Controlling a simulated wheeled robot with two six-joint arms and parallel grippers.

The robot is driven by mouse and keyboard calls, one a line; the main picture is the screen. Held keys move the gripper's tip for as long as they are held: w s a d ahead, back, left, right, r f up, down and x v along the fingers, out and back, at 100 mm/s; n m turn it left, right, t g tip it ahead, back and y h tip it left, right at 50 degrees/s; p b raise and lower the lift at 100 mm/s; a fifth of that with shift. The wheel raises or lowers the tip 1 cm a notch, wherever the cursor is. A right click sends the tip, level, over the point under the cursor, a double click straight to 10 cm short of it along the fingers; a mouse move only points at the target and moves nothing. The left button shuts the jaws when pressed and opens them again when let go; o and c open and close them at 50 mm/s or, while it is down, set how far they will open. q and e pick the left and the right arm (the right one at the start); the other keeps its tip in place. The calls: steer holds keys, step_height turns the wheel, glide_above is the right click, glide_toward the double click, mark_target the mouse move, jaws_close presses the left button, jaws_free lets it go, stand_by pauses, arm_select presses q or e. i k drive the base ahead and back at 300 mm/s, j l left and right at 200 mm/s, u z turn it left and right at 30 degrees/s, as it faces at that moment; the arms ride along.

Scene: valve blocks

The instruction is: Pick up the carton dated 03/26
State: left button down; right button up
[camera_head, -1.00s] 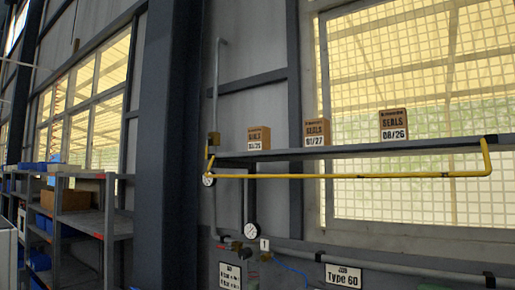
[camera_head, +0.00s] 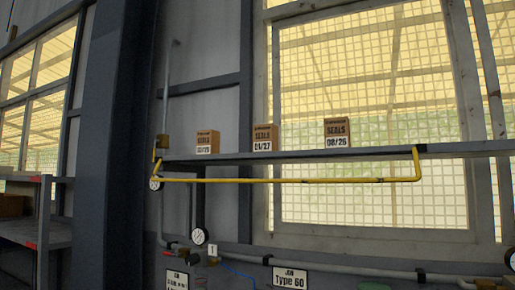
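Three brown cartons marked SEALS stand upright on a high grey wall shelf (camera_head: 300,155). The left carton (camera_head: 207,141) is smallest in view, and its small date is hard to read. The middle carton (camera_head: 265,137) has a label that looks like 01/27. The right carton (camera_head: 337,132) has a label ending in /26; its first digits look like 08 or 03, and I cannot tell which for sure. Neither of my grippers is in view.
A yellow rail (camera_head: 285,180) runs along the front of the shelf, slightly below it. Gauges, pipes and a "Type 60" sign (camera_head: 290,278) are below. A dark column (camera_head: 110,150) and a grey rack (camera_head: 40,225) stand at left.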

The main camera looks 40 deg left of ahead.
mark_target(208, 141)
steer(key=u, duration=1.55)
